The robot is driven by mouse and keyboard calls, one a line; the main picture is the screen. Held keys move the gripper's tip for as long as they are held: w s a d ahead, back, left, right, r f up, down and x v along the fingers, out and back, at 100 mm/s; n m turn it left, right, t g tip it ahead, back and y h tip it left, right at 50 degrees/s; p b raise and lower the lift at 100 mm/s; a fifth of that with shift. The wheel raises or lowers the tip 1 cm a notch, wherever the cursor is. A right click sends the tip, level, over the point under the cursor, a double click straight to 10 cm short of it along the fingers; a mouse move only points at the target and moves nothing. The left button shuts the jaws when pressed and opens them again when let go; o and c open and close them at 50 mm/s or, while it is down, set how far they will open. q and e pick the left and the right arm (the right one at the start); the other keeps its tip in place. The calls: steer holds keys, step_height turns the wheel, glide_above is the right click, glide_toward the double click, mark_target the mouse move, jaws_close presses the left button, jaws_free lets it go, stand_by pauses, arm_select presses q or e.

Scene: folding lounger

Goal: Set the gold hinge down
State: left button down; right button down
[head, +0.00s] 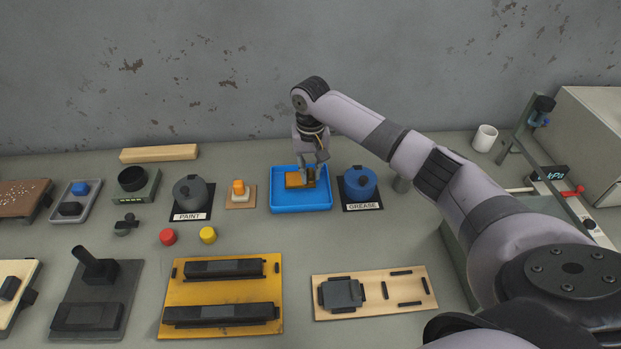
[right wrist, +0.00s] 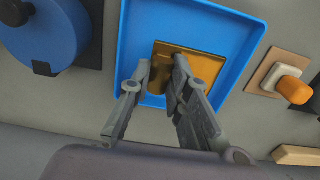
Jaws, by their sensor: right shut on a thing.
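The gold hinge (head: 293,180) is at the blue tray (head: 302,208), within its rim in the head view. I cannot tell whether it touches the tray floor. In the right wrist view the hinge (right wrist: 203,62) is a flat golden plate with a rounded edge, over the blue tray (right wrist: 137,22). My right gripper (head: 310,180) comes down from above at the hinge's right side. In the right wrist view my right gripper (right wrist: 160,75) is shut on the hinge's near edge. My left gripper is not in view.
Right of the tray is a blue grease pot (head: 360,183); left are an orange-topped block (head: 239,190) and a grey paint pot (head: 190,190). A yellow fixture (head: 220,292) and a wooden board (head: 375,307) lie in front. Bare table lies between.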

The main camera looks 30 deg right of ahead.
mark_target(310, 173)
steer(key=shift+f, duration=1.75)
steer(key=c, duration=1.5)
jaws_free()
steer(key=shift+f, duration=0.1)
step_height(310, 173, up, 12)
steer(key=shift+r+b, duration=0.15)
steer(key=shift+b, duration=0.4)
